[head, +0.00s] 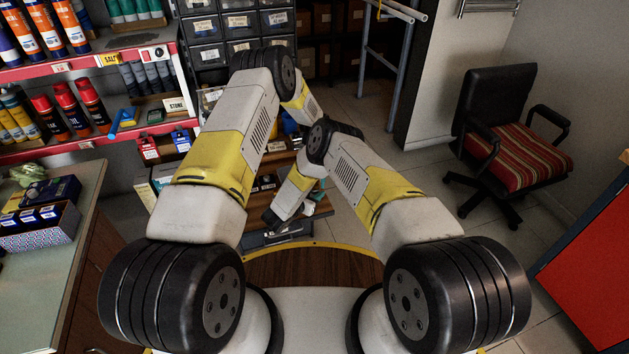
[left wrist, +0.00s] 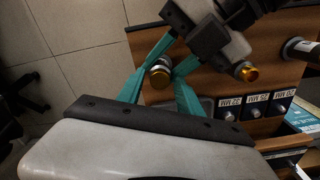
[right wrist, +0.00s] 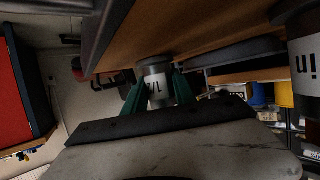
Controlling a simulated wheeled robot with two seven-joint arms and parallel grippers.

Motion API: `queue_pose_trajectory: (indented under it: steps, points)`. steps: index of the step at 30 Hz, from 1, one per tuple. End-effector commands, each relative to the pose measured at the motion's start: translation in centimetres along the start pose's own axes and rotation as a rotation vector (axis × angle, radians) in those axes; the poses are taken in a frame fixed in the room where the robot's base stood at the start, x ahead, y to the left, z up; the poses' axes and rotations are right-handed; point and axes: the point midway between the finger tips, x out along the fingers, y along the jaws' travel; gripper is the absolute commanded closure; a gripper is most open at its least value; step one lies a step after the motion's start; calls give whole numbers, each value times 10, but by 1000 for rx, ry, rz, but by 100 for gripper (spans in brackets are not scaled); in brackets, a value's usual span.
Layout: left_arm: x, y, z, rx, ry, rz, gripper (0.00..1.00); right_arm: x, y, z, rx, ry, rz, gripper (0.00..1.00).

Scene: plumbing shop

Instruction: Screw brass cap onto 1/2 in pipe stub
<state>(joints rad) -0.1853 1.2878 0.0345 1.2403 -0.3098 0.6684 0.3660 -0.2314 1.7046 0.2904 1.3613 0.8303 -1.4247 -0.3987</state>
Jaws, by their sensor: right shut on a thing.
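In the right wrist view my right gripper (right wrist: 158,92) is shut on a grey pipe stub (right wrist: 155,68) with a white label, only partly readable. My right gripper's dark palm comes in from the upper right in the left wrist view. The threads are not visible.
A wooden board (left wrist: 262,95) with labelled size tags is close by. Another labelled stub (right wrist: 308,72) stands right of my right gripper. Shelves of bottles (head: 75,75) and a counter (head: 40,275) are on the left. A chair (head: 510,150) stands on open floor at right.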

Motion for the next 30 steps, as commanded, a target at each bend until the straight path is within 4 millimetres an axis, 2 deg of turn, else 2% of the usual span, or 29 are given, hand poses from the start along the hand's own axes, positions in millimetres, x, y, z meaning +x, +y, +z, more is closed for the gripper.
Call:
queue_pose_trajectory:
  steps: [1,6,15,16,19,30]
  points:
    - [0,0,0,0,0,0,68,0,0,-1,1,1,0,100]
    - [0,0,0,0,0,0,100,0,0,-1,1,1,0,100]
    - [0,0,0,5,0,0,100,0,0,-1,1,1,0,100]
    - [0,0,0,5,0,0,70,0,0,-1,1,1,0,100]
    - [0,0,0,5,-1,0,50,0,0,-1,1,1,0,100]
    - [-4,0,0,5,0,0,48,0,0,-1,1,1,0,100]
